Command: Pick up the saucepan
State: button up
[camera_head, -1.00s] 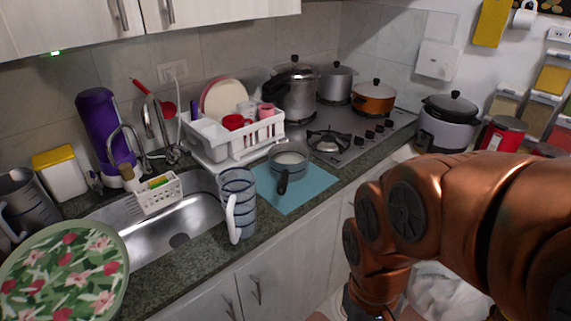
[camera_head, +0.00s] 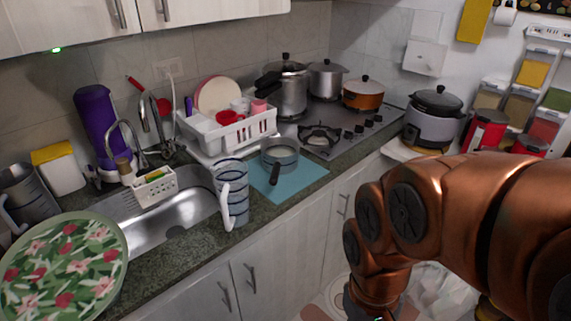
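The saucepan (camera_head: 281,153) is small and grey with a dark handle (camera_head: 275,174) that points toward me. It sits upright on a blue mat (camera_head: 300,180) on the counter, in front of the dish rack. My copper-coloured arm (camera_head: 440,220) fills the lower right, well to the right of the saucepan and apart from it. The end of my arm runs down past the bottom edge, so my gripper's fingers do not show.
A tall striped jug (camera_head: 231,180) stands just left of the saucepan. The white dish rack (camera_head: 240,135) is behind it, and the stove (camera_head: 350,125) is to the right with several pots. The sink (camera_head: 165,225) is to the left. A floral plate (camera_head: 65,265) is at lower left.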

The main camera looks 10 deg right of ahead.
aim_at(278, 165)
jog(key=k, duration=0.35)
jog(key=z, duration=0.85)
jog(key=i, duration=0.7)
jog(key=u, duration=2.05)
